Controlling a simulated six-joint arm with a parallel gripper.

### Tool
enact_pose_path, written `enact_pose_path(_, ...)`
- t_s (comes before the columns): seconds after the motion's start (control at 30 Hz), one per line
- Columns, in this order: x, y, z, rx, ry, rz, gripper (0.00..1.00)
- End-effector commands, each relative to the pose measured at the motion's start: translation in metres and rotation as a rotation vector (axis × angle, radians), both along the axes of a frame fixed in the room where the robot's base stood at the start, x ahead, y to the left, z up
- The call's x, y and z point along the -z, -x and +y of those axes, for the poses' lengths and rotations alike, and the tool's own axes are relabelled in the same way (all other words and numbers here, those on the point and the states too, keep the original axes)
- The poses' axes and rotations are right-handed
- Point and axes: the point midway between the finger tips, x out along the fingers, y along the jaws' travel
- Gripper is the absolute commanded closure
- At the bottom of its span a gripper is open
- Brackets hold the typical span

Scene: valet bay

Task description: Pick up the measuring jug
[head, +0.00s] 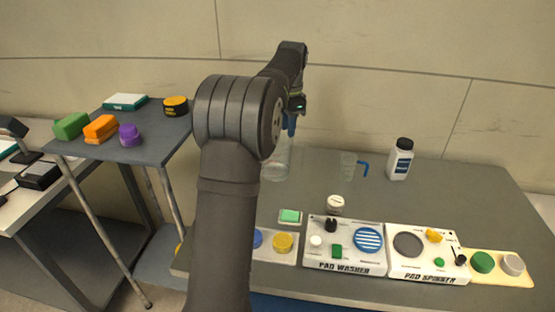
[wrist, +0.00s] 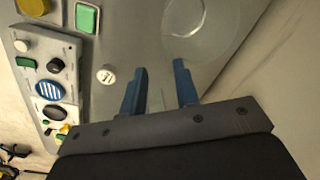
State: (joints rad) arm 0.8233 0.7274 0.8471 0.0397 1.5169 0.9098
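The measuring jug (head: 347,166) is a small clear vessel with a blue handle (head: 364,169). It stands upright on the grey bench in the head view. My gripper (head: 290,125) is above the bench, to the left of the jug in the head view and apart from it. In the wrist view my gripper (wrist: 160,80) shows two blue fingers spread apart with nothing held. A faint clear shape low between the fingers may be the jug, but it is mostly hidden.
A larger clear container (head: 276,166) stands below my gripper; its round outline shows in the wrist view (wrist: 197,32). A white bottle (head: 400,160) stands right of the jug. A white-capped item (head: 335,205), the pad washer (head: 345,262) and pad spinner (head: 410,273) are in front.

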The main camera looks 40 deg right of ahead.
Motion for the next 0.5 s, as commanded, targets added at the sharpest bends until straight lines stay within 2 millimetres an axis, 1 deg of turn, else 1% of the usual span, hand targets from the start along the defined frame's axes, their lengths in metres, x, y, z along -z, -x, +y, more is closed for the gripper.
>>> enact_pose_path(0.03,0.012,0.0,0.001,-0.001,-0.002,0.002,0.72)
enact_pose_path(0.1,0.028,-0.002,0.0,-0.001,-0.002,0.002,0.72)
enact_pose_path(0.2,0.049,-0.003,0.0,-0.001,-0.002,0.002,0.72)
enact_pose_path(0.3,0.067,-0.005,0.0,-0.002,-0.001,0.001,0.72)
enact_pose_path(0.4,0.078,-0.006,0.0,-0.002,-0.001,0.0,0.72)
enact_pose_path(0.5,0.083,-0.006,-0.001,-0.002,0.0,-0.001,0.72)
